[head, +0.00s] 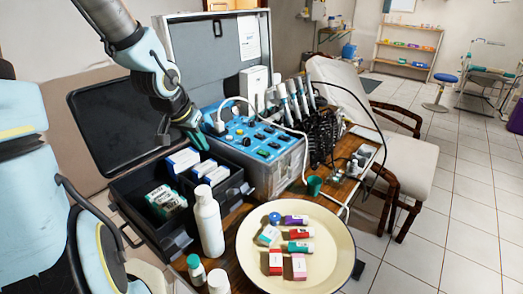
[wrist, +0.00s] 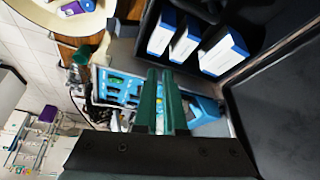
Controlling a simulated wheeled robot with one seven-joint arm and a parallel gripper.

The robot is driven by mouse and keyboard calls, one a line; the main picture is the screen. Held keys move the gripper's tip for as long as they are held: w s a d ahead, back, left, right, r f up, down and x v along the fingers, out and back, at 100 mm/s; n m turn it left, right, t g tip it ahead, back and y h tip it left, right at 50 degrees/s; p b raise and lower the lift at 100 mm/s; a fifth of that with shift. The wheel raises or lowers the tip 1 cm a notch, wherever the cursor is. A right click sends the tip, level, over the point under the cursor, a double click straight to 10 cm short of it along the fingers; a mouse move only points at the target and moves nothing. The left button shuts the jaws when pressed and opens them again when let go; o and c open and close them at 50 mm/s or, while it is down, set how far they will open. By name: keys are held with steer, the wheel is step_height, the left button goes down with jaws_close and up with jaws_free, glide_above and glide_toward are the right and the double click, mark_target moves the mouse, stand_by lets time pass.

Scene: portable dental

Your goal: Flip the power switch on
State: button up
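The portable dental unit is a grey case with a blue control panel (head: 268,152) on top, carrying several dark and green knobs or switches. I cannot tell which one is the power switch or how it is set. My gripper (head: 201,141) points down at the left end of this panel and hides part of it; contact cannot be told. In the wrist view the green fingers (wrist: 162,100) are close together with a thin gap and nothing held. The blue panel (wrist: 118,88) lies just left of and behind them.
An open black case (head: 180,240) with boxes sits left of the unit. A white bottle (head: 208,222) and a cream tray (head: 335,235) of small boxes stand in front. Handpieces (head: 292,98) and a looping white hose rise behind and right of the panel. A grey lid (head: 205,55) stands behind.

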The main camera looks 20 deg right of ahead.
steer(key=d+r+m+h, duration=0.1)
steer(key=d, duration=0.3)
steer(key=d+r+m+h, duration=0.1)
steer(key=d+h, duration=0.1)
steer(key=d, duration=0.2)
steer(key=d+r+m+h, duration=0.1)
steer(key=d, duration=0.3)
steer(key=shift+d+r+b, duration=0.15)
steer(key=shift+d+b, duration=0.1)
steer(key=shift+b, duration=0.1)
jaws_close()
steer(key=b, duration=0.3)
glide_above(268, 152)
steer(key=a, duration=0.2)
steer(key=f, duration=0.7)
steer(key=shift+s+a+f, duration=0.1)
steer(key=shift+s+f, duration=0.1)
steer(key=shift+s, duration=0.1)
step_height(268, 152, down, 2)
steer(key=shift+s+f, duration=0.1)
steer(key=shift+f, duration=0.1)
steer(key=shift+a+f, duration=0.1)
steer(key=shift+f, duration=0.6)
steer(key=shift+f, duration=0.1)
